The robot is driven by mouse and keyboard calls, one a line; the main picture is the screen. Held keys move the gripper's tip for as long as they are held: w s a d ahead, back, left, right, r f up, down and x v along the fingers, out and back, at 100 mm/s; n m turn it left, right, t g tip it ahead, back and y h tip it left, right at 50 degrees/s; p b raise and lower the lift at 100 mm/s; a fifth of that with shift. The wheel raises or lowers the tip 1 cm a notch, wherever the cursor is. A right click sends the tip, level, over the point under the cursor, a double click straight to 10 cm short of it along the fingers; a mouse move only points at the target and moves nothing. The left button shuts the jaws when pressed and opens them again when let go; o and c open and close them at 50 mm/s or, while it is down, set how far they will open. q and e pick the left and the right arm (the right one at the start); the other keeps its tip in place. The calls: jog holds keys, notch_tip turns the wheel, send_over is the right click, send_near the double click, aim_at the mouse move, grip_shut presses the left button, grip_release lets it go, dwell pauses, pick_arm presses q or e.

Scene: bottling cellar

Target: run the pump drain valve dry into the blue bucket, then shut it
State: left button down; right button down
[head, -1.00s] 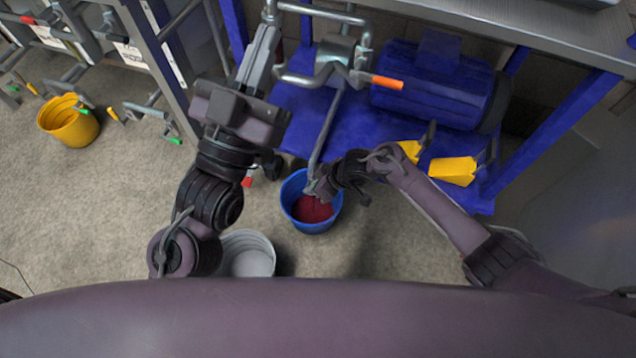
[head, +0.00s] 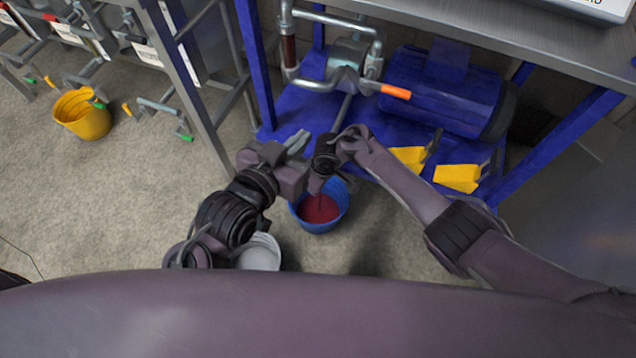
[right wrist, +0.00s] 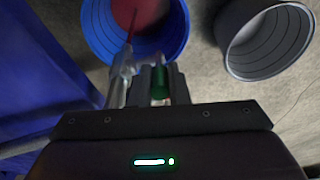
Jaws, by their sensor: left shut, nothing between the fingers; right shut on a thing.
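The blue bucket (head: 336,218) stands on the floor in front of the pump's blue base, with red liquid (head: 318,209) in it. In the right wrist view a thin red stream (right wrist: 130,27) runs from the metal drain spout (right wrist: 122,70) into the blue bucket (right wrist: 98,32). My right gripper (right wrist: 158,82) is shut on the green handle (right wrist: 160,86) of the drain valve beside that spout. In the head view my arm hides most of the valve. My left gripper (head: 298,142) is shut and empty, left of the valve and above the bucket's far side.
The blue pump motor (head: 440,90) sits on the blue base, with an orange-handled valve (head: 395,91) on its pipework. Yellow wedges (head: 457,177) are at the right. A grey bucket (head: 262,252) stands close to the blue one. A yellow bucket (head: 82,116) stands far left.

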pick_arm(q)
jog(key=shift+f, duration=0.2)
dwell(0.3)
pick_arm(e)
jog(key=c, duration=1.4)
grip_release()
